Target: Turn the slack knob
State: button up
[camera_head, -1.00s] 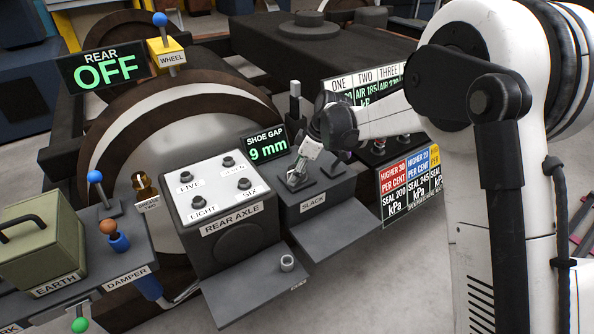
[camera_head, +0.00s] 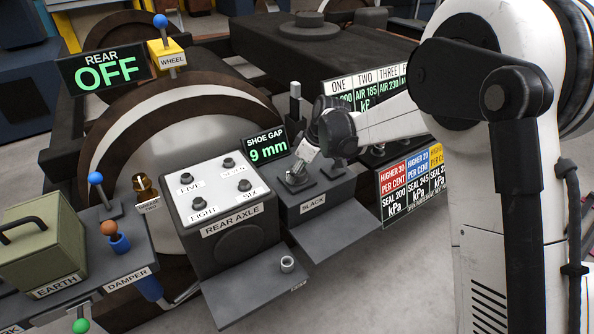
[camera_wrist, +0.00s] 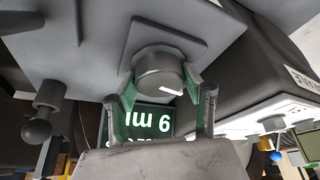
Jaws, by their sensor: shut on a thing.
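The slack knob (camera_wrist: 160,72) is a grey round knob with a white mark on its face, on a square plate in the wrist view. My gripper (camera_wrist: 157,92) is shut on it, one finger on each side. In the head view my gripper (camera_head: 302,166) reaches down onto the top of the box labelled SLACK (camera_head: 318,197), and the knob is mostly hidden by the fingers. The shoe gap display (camera_head: 266,147) behind the box reads 9 mm. Part of this display (camera_wrist: 150,122) shows upside down between my fingers in the wrist view.
The REAR AXLE box (camera_head: 228,225) with several small knobs stands left of the slack box. A dark upright lever (camera_head: 294,100) rises behind. The pressure signs (camera_head: 408,185) stand to the right. A REAR display (camera_head: 103,68) reads OFF at upper left.

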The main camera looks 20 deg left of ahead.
jog(key=m+t, duration=0.1)
jog(key=m, duration=0.2)
jog(key=m+t+h, duration=0.1)
jog(key=m, duration=0.3)
jog(key=shift+a+t+p, duration=0.1)
jog(key=shift+t+p, duration=0.2)
jog(key=shift+p, duration=0.1)
jog(key=m+h, duration=0.2)
jog(key=m, duration=0.2)
jog(key=shift+m+t, duration=0.3)
jog(key=shift+t, duration=0.1)
jog(key=shift+m+h, duration=0.6)
jog(key=shift+m, duration=1.2)
jog(key=o, duration=1.1)
jog(key=shift+r, duration=0.1)
jog(key=v, duration=1.2)
jog(key=shift+s, duration=0.15)
